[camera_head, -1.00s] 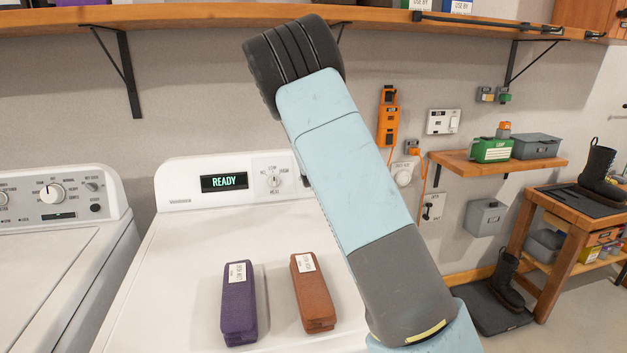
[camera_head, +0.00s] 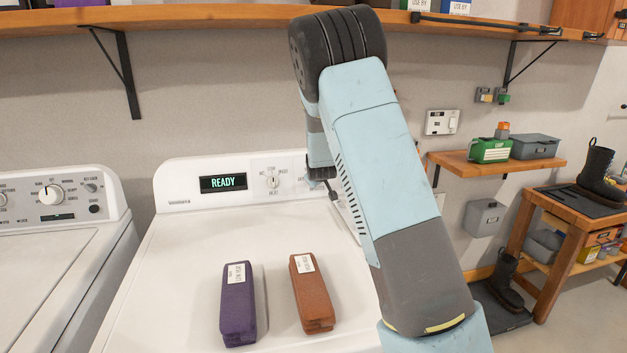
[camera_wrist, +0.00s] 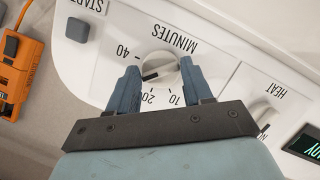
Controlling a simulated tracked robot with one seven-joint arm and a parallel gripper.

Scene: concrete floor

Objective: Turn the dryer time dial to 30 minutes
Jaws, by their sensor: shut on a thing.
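The MINUTES dial (camera_wrist: 160,70) is a round white knob on the dryer's white panel, seen turned over in the wrist view. My gripper (camera_wrist: 160,68) has a blue finger on each side of the dial and is shut on it. A dark pointer mark on the knob faces left, between the printed 40 and 20. The left finger covers the scale there, so no 30 is readable. The 10 shows near the right finger. In the head view my arm hides the dial; the dryer (camera_head: 185,240) display (camera_head: 223,182) reads READY.
A HEAT knob (camera_head: 273,182) sits left of my arm on the panel. A purple bundle (camera_head: 238,305) and a brown one (camera_head: 312,295) lie on the dryer top. A dark START button (camera_wrist: 77,29) is near the dial. A shelf (camera_head: 200,17) runs overhead.

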